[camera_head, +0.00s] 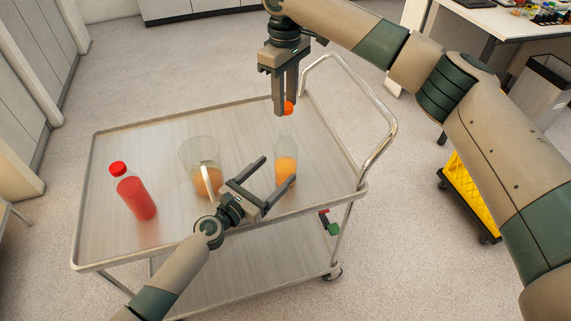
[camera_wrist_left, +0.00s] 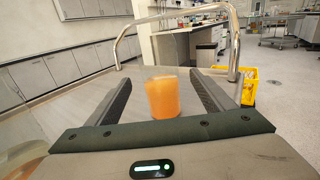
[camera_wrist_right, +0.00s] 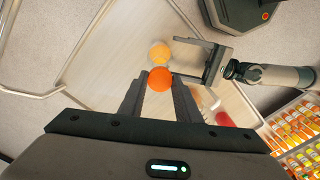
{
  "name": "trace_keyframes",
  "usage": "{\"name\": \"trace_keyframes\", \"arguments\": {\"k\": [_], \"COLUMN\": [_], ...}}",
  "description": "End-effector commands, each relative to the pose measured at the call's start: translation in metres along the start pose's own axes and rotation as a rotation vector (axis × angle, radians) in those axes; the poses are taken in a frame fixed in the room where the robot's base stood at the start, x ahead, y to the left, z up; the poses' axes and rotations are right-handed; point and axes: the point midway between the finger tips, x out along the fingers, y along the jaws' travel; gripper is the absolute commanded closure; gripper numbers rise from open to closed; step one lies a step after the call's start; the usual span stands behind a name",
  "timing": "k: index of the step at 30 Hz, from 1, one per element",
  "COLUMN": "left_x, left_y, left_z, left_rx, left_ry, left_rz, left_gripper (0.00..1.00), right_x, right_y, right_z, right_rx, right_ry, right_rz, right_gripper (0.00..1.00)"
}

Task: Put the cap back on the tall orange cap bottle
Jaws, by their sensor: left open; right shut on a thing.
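The tall clear bottle (camera_head: 285,160) with orange juice stands upright and uncapped on the cart. It also shows in the left wrist view (camera_wrist_left: 162,97) between my left fingers and in the right wrist view (camera_wrist_right: 160,53). My left gripper (camera_head: 278,177) is open, with its fingers on either side of the bottle's lower part; I cannot tell whether they touch it. My right gripper (camera_head: 284,106) is shut on the orange cap (camera_head: 288,108) and holds it above the bottle's mouth, apart from it. The cap shows at my right fingertips in the right wrist view (camera_wrist_right: 159,79).
A glass pitcher (camera_head: 200,155) with some orange juice stands left of the bottle. A red bottle (camera_head: 133,190) with a red cap stands farther left. The cart top (camera_head: 140,140) is otherwise clear. Its metal handle (camera_head: 378,110) rises at the right.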

Motion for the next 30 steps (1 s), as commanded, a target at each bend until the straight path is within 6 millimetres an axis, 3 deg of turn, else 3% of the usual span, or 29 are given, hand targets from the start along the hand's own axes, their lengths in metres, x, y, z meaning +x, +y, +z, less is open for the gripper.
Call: {"name": "trace_keyframes", "arguments": {"k": [16,22,30], "left_x": [0.082,0.096,0.099], "left_y": [0.001,0.000,0.001], "left_z": [0.001,0.000,0.001], "left_rx": [0.000,0.000,0.002], "left_ry": [-0.001,0.000,0.000], "left_rz": [0.002,0.001,0.001], "left_gripper": [0.25,0.25,0.25], "right_x": [0.000,0.000,0.000], "right_y": [0.000,0.000,0.000], "right_z": [0.000,0.000,0.000], "right_rx": [0.000,0.000,0.000], "right_ry": [0.000,0.000,0.000], "right_rz": [0.000,0.000,0.000], "right_gripper": [0.90,0.90,0.90]}}
